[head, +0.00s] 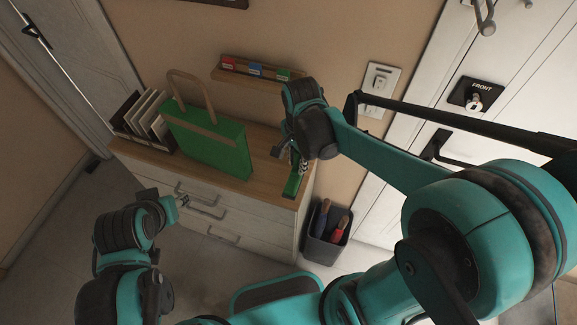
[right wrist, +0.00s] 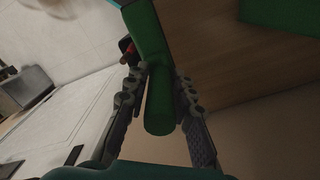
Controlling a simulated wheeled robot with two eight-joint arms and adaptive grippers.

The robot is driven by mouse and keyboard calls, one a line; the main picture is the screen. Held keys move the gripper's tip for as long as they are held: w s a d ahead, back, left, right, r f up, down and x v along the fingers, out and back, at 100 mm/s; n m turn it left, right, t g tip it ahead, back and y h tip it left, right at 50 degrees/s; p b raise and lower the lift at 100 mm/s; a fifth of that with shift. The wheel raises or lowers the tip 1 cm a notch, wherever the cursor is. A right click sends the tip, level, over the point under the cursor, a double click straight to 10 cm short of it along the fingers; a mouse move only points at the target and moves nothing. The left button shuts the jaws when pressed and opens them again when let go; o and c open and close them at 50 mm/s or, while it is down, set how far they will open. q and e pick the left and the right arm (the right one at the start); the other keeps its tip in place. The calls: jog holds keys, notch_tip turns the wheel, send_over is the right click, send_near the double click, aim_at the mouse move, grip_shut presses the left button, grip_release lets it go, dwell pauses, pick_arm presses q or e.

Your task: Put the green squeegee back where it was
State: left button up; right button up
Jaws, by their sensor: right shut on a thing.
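The green squeegee (head: 293,184) shows in the head view at the right end of the dresser top, partly hidden by my right gripper. In the right wrist view its green handle (right wrist: 158,102) lies between the two fingers. My right gripper (head: 291,152) is shut on it, above the dresser's right end. I cannot tell whether the squeegee touches the wood. A wall rack (head: 256,71) with red, blue and green labels is behind the dresser. My left gripper (head: 184,201) is in front of the drawers, apart from the squeegee; its opening is unclear.
A green bag (head: 214,143) with a tan handle stands on the dresser (head: 262,154), left of my right gripper. A file holder (head: 143,122) is at the far left. A dark bin (head: 327,231) with blue and red handled items stands on the floor, right of the dresser.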

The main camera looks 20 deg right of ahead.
jog(key=w+f, duration=0.1)
jog(key=f, duration=0.1)
jog(key=w+a+f+b, duration=0.1)
jog(key=f, duration=0.1)
jog(key=w+f+b, duration=0.1)
jog(key=w+f, duration=0.1)
jog(key=shift+a+f, duration=0.35)
jog(key=shift+s+r, duration=0.1)
grip_shut()
jog(key=o, duration=1)
grip_release()
